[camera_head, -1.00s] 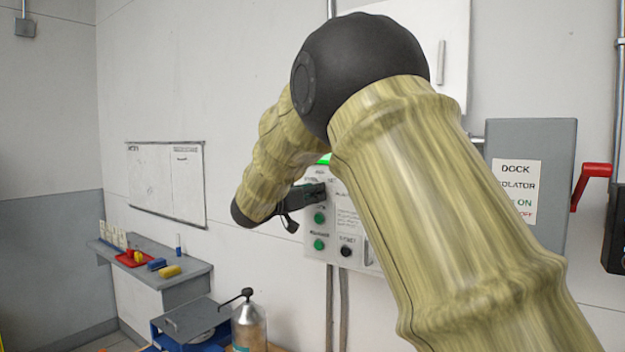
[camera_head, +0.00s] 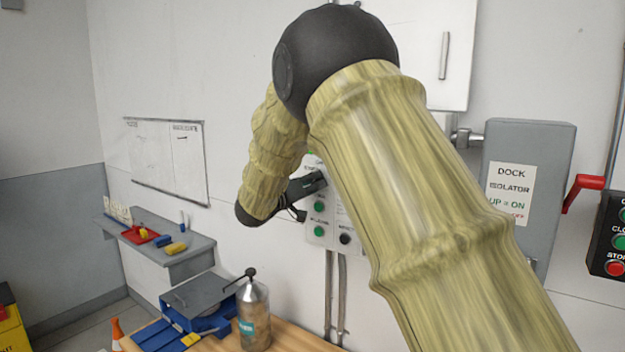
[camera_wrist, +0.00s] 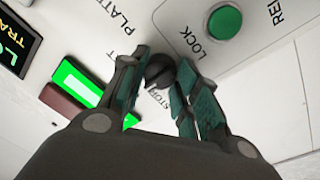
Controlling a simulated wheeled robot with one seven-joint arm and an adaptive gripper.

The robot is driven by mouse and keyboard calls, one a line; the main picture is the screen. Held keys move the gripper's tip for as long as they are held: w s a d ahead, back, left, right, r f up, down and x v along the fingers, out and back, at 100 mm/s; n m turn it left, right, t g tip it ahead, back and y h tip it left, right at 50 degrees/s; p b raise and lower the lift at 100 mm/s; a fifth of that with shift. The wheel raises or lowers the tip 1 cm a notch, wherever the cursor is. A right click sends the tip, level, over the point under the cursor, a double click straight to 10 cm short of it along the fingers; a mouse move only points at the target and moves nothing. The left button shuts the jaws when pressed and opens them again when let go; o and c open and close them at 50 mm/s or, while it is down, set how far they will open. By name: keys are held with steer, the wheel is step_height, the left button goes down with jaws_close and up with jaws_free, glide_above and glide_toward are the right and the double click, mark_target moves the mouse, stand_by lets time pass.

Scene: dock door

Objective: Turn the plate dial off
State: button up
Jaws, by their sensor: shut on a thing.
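The plate dial is a small dark round knob (camera_wrist: 160,72) on a light control panel (camera_wrist: 268,30), with lettering beginning "PLAT" beside it and "STOR" below it. My gripper (camera_wrist: 163,70) is shut on this knob, one finger on each side. The wrist view is rotated, so the lettering runs aslant. In the head view, my gripper (camera_head: 314,182) reaches the panel (camera_head: 322,232) from the left. The knob itself is hidden there behind my gripper and arm.
In the wrist view, a green button (camera_wrist: 224,21) marked "LOCK" and a lit green indicator (camera_wrist: 82,82) flank the knob. A grey isolator box (camera_head: 525,165) with a red handle (camera_head: 583,190) stands right. A metal bottle (camera_head: 253,315) stands on the bench below.

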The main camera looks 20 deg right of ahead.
steer(key=shift+r, duration=0.15)
steer(key=o, duration=1)
steer(key=shift+o, duration=0.2)
steer(key=v, duration=1.2)
steer(key=shift+f, duration=0.2)
